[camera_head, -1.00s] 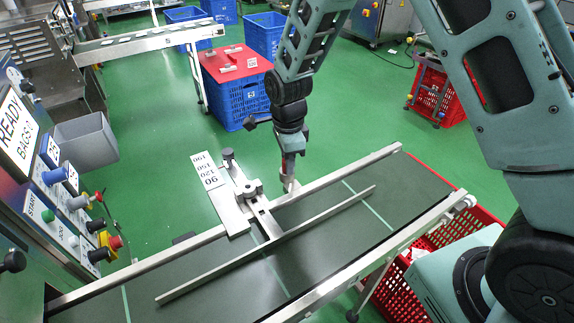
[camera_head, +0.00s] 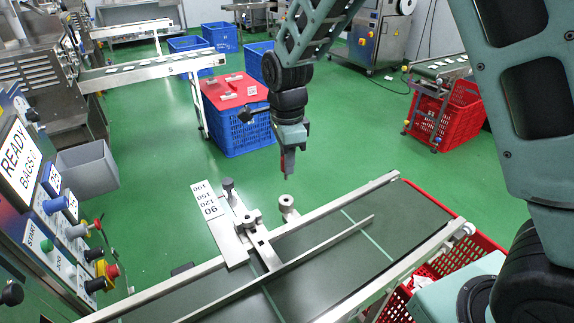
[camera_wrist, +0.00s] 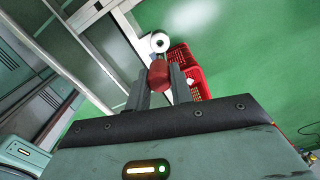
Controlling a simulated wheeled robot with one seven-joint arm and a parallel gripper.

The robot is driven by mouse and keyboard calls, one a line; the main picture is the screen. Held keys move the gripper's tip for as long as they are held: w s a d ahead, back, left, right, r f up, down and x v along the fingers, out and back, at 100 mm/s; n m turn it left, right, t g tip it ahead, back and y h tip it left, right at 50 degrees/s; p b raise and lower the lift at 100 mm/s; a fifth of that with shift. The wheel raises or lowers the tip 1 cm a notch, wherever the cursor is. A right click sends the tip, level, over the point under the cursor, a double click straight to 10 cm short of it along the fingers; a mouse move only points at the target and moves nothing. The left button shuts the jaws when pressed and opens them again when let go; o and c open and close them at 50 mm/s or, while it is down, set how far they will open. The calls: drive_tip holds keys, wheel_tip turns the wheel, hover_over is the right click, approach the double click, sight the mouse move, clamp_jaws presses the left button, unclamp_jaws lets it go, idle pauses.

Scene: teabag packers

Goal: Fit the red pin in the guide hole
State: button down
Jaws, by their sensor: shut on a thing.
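My gripper (camera_wrist: 158,88) is shut on the red pin (camera_wrist: 158,75), which sits between the two grey fingers in the wrist view.
A metal scale plate (camera_head: 211,205) with numbers and a clamp with a dark knob (camera_head: 248,217) stand left of the post. The green conveyor belt (camera_head: 330,270) lies in front. A control panel with buttons (camera_head: 65,215) is at the left.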

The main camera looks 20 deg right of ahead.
drive_tip(key=shift+r, duration=0.1)
drive_tip(key=shift+r+p, duration=2.85)
drive_tip(key=shift+r, duration=0.05)
drive_tip(key=s+d+f+n+p, duration=0.1)
drive_tip(key=d+f+n+p, duration=0.2)
drive_tip(key=d+n, duration=0.3)
drive_tip(key=s+d+f+n+p, duration=0.1)
drive_tip(key=d+f+n+p, duration=0.2)
drive_tip(key=d+n, duration=0.4)
drive_tip(key=shift+f+n, duration=0.25)
drive_tip(key=shift+n, duration=2.65)
